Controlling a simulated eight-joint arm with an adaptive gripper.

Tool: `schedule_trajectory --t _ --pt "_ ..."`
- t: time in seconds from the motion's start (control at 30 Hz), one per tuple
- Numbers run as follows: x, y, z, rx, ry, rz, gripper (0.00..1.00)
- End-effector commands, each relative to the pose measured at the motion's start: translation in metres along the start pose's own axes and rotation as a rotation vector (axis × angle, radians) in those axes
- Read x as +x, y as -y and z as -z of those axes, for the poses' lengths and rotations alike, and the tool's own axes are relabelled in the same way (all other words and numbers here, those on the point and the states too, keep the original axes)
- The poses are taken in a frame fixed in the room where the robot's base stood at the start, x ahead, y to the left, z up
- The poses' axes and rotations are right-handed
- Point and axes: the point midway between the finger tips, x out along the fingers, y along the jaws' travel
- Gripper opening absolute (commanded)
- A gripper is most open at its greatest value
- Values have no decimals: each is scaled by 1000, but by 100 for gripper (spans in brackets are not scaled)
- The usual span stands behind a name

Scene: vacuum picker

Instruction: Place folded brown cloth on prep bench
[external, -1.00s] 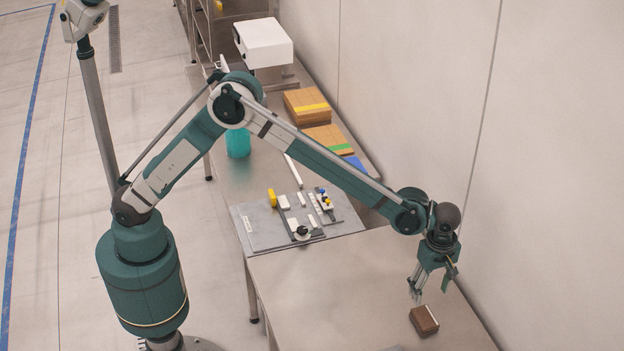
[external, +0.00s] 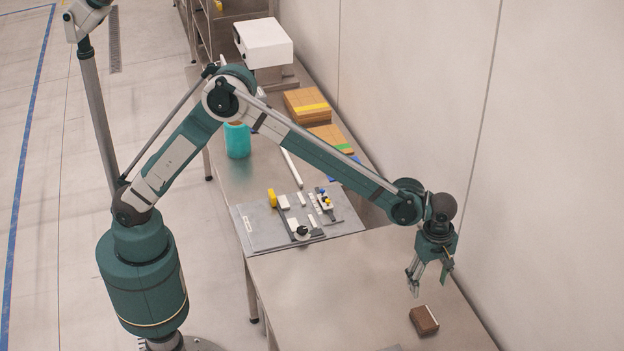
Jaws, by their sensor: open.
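The folded brown cloth (external: 423,321) is a small dark brown block with a pale strip along one side. It lies on the metal prep bench (external: 330,295) near the right side of the view. My gripper (external: 429,287) points down above and a little behind the cloth. Its fingers are apart and empty, with a gap between them and the cloth. No part of the cloth is held.
A grey board with small parts (external: 262,228) lies on the adjoining bench. Behind it are a teal container (external: 238,141), cardboard boxes (external: 307,105) and a white machine (external: 263,44). A wall (external: 550,150) runs close along the right. The bench left of the cloth is clear.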

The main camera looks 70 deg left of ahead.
Motion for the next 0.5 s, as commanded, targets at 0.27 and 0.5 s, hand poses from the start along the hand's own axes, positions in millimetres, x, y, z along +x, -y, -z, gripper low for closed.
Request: schedule_trajectory --t 0.27,0.5 --pt "-49 10 50 110 17 -41 56" --pt "-93 26 100 227 27 -88 56"
